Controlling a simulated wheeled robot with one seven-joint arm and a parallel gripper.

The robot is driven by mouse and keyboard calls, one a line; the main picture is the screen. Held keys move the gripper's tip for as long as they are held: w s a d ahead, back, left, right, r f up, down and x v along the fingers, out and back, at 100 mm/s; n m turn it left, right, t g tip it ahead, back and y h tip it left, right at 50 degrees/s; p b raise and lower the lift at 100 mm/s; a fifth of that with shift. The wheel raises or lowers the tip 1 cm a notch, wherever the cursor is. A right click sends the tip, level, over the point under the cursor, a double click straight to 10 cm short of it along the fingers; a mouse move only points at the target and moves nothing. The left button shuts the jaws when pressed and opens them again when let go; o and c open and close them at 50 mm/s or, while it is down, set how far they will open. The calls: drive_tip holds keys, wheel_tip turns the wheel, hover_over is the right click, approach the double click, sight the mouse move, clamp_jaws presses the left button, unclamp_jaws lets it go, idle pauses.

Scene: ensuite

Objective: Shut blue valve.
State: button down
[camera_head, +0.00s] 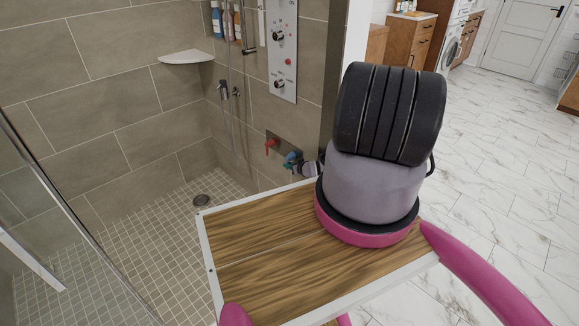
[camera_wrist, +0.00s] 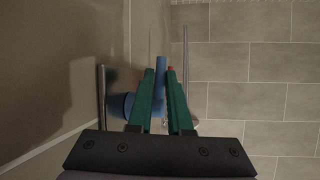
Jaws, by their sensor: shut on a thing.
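The blue valve (camera_head: 293,156) sits on a plate low on the tiled shower wall, right of the red valve (camera_head: 270,145). My gripper (camera_head: 289,164) reaches it from the lower right, past my own arm. In the wrist view, the green fingers of my gripper (camera_wrist: 160,82) are on both sides of the upright blue handle of the blue valve (camera_wrist: 161,67). They are shut on it. The round blue base of the valve shows to the left of the fingers. A small red bit, likely the red valve (camera_wrist: 171,69), shows behind the right finger.
A shower panel with knobs (camera_head: 283,55) hangs above the valves. A corner shelf (camera_head: 186,57) and a glass panel edge (camera_head: 60,180) are on the left. The shower floor (camera_head: 160,230) is clear apart from its drain (camera_head: 201,201).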

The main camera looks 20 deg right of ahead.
drive_tip(key=c, duration=0.8)
unclamp_jaws()
drive_tip(key=shift+f, duration=0.1)
drive_tip(key=shift+c, duration=0.2)
drive_tip(key=shift+s, duration=0.1)
drive_tip(key=v, duration=1)
drive_tip(key=shift+s, duration=0.25)
